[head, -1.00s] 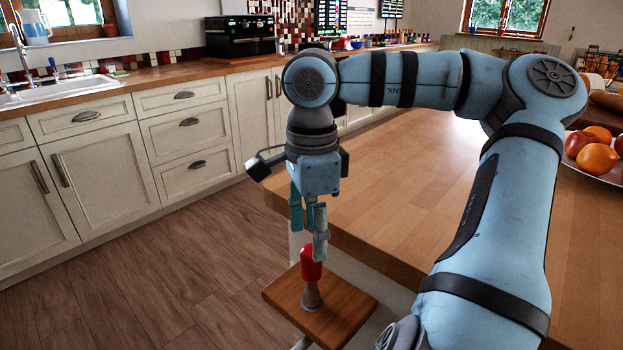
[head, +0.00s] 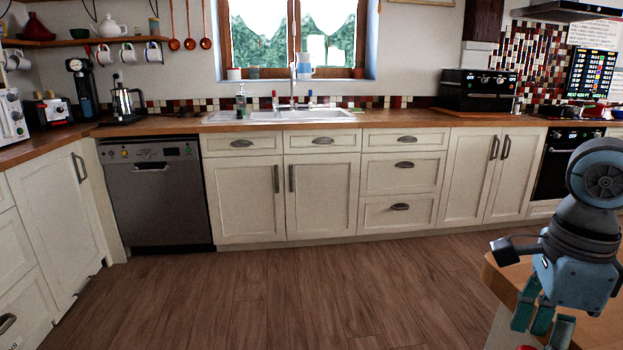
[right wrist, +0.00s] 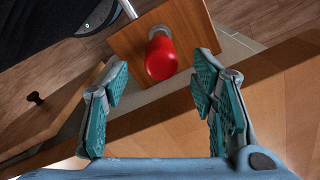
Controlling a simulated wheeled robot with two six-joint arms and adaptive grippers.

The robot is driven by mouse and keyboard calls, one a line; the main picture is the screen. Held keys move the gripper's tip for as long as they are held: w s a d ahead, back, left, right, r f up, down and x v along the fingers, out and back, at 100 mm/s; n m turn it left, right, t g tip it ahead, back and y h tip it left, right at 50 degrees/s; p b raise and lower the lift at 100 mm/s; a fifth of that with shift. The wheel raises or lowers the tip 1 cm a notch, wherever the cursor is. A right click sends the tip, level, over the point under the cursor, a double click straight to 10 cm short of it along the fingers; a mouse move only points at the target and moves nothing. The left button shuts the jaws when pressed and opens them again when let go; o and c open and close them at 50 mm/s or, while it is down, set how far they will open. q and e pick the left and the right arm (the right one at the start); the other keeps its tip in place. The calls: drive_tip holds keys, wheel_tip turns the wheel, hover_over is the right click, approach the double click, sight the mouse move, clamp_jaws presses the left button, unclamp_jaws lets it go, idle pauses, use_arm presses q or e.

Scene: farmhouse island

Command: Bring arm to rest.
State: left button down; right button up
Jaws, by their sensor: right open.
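My right gripper (head: 542,320) hangs pointing down at the lower right of the head view, by the corner of the wooden island. In the right wrist view it (right wrist: 160,78) is open and empty, its teal-padded fingers wide apart. A red-topped object (right wrist: 161,57) stands beyond the fingertips, on a small wooden board (right wrist: 190,22). Gaps show on both sides between it and the fingers. Only a sliver of its red top shows at the bottom edge of the head view. My left gripper is not in view.
The wooden island top (head: 497,283) lies close beside the right gripper; it fills the lower right of the wrist view. Across the open wooden floor (head: 290,300) stand white cabinets (head: 320,190), a sink (head: 280,115) and a steel dishwasher (head: 155,190).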

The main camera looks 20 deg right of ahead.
wheel_tip(320, 180, down, 5)
drive_tip(key=shift+r, duration=0.1)
drive_tip(key=shift+r+p, duration=0.35)
drive_tip(key=shift+p, duration=0.05)
